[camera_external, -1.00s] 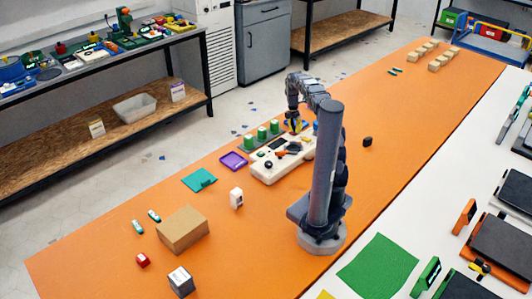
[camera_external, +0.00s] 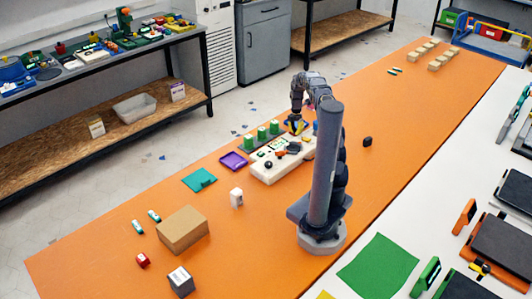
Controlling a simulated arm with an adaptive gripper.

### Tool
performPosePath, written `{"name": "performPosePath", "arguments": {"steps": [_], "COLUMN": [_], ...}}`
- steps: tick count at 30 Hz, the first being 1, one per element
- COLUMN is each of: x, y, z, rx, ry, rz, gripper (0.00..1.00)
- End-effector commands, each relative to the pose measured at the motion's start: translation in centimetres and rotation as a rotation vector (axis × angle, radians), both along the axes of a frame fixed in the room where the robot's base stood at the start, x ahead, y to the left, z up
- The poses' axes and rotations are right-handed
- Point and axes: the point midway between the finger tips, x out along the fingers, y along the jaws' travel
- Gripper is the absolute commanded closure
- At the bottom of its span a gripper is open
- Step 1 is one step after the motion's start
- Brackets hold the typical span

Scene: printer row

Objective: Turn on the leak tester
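A white, boxy device (camera_external: 268,174) with a small screen, dark knobs and orange parts on its top face lies on the orange table in front of my arm. It appears to be the leak tester. My gripper (camera_external: 298,128) points down at the device's far right end, near its top edge. It is small and dark in this view with blue and yellow near its tips. I cannot tell whether it touches the device or whether its fingers are open. My arm hides part of the device's right end.
Green cylinders (camera_external: 262,134) stand in a row just behind the device. A purple tray (camera_external: 233,161), a teal sheet (camera_external: 199,180), a white box (camera_external: 236,198) and a cardboard box (camera_external: 182,230) lie to the left. A dark block (camera_external: 367,141) sits right of my arm.

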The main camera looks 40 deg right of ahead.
Motion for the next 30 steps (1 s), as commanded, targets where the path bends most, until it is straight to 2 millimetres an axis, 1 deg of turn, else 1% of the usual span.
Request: {"name": "performPosePath", "arguments": {"steps": [1, 30], "x": [-1.51, -2.32], "y": [0.09, 0.65], "z": [-1.25, -1.89], "rx": [0.021, 0.043], "ry": [0.037, 0.063], "rz": [-0.010, -0.012], "gripper": [1.00, 1.00]}}
